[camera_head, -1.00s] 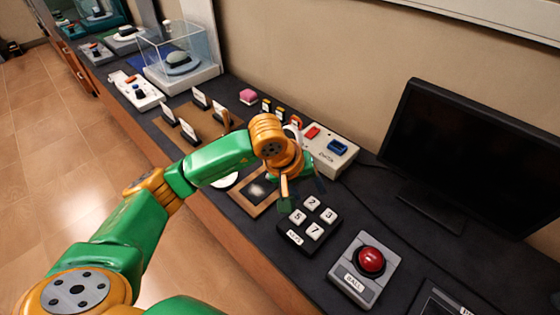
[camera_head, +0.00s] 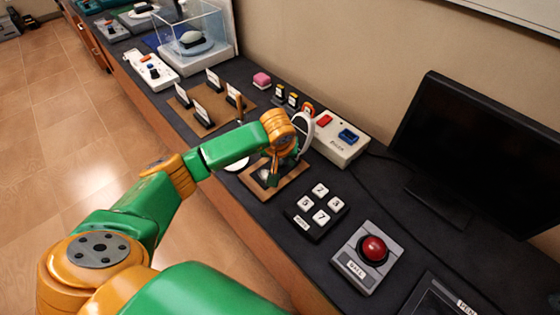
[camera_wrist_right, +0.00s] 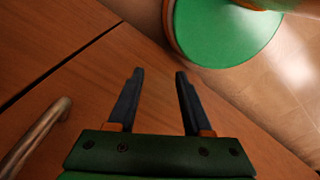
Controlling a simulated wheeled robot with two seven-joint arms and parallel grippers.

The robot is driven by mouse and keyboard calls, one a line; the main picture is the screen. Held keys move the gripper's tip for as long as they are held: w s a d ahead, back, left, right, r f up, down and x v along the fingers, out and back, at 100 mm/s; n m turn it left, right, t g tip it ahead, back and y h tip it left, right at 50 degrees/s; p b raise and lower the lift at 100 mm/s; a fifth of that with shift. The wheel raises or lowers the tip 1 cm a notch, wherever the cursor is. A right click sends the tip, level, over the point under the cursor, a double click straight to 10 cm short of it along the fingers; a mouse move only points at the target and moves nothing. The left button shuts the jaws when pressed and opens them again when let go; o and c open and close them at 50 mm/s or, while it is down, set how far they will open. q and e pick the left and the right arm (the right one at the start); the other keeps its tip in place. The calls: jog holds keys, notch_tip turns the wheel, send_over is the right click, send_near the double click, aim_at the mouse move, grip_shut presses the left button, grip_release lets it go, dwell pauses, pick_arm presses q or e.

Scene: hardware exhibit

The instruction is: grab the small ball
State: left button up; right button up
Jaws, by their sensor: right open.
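A red ball (camera_head: 374,248) sits in a grey base (camera_head: 351,274) with a label that seems to read BALL, at the front right of the counter in the head view. My left gripper (camera_head: 271,174) is at the wooden-framed plate (camera_head: 288,183), left of the keypad and well apart from the ball. Its fingers point down, are small and partly hidden by the wrist, and I cannot tell whether they are apart. My right gripper (camera_wrist_right: 154,82) is open and empty in the right wrist view, facing wooden cabinet fronts. No ball shows there.
A keypad (camera_head: 316,210) lies between the plate and the ball's base. A monitor (camera_head: 478,155) stands at the back right, and a cream switch box (camera_head: 340,140) is behind the plate. The right wrist view shows a metal handle (camera_wrist_right: 35,135) on the cabinet.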

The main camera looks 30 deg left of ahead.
pick_arm(q)
grip_shut()
jog(key=shift+r, duration=0.1)
